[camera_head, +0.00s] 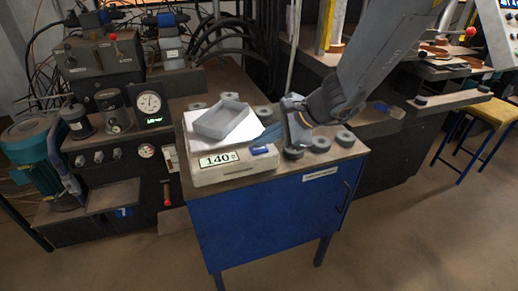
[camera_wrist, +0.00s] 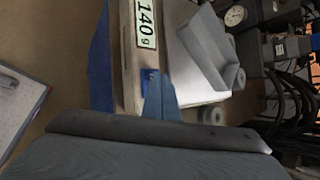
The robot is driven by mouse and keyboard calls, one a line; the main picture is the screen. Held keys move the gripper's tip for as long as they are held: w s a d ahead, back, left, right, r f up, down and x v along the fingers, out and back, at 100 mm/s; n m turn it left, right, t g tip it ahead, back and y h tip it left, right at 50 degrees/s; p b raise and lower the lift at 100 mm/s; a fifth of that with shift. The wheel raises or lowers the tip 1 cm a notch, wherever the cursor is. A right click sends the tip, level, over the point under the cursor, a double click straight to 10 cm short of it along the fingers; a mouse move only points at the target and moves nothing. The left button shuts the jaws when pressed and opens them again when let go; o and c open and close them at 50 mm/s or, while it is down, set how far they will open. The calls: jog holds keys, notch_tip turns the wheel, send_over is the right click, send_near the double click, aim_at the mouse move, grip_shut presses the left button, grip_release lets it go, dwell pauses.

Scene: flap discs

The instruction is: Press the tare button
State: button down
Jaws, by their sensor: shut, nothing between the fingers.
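A white scale (camera_head: 236,171) stands on the blue cabinet, its display (camera_head: 219,159) reading 140. A grey open tray (camera_head: 222,119) sits tilted on the scale's pan. The blue tare button (camera_head: 260,151) is on the scale's front, right of the display. My gripper (camera_head: 264,141) is shut and empty, its tips just above the button. In the wrist view the fingertips (camera_wrist: 157,74) partly cover the blue button (camera_wrist: 146,82); I cannot tell whether they touch it.
Several grey flap discs (camera_head: 320,144) lie on the cabinet top (camera_head: 350,153) right of and behind the scale. A workbench with gauges (camera_head: 149,103) and valves stands at the left. A clipboard (camera_wrist: 18,105) shows in the wrist view. The floor in front is clear.

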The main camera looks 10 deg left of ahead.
aim_at(263, 150)
jog(key=shift+f, duration=0.25)
jog(key=shift+r, duration=0.1)
dwell(0.4)
jog(key=shift+r+p, duration=0.4)
jog(key=shift+r, duration=0.35)
jog(key=shift+r, duration=0.1)
jog(key=shift+r+p, duration=1.95)
jog(key=shift+r, duration=0.5)
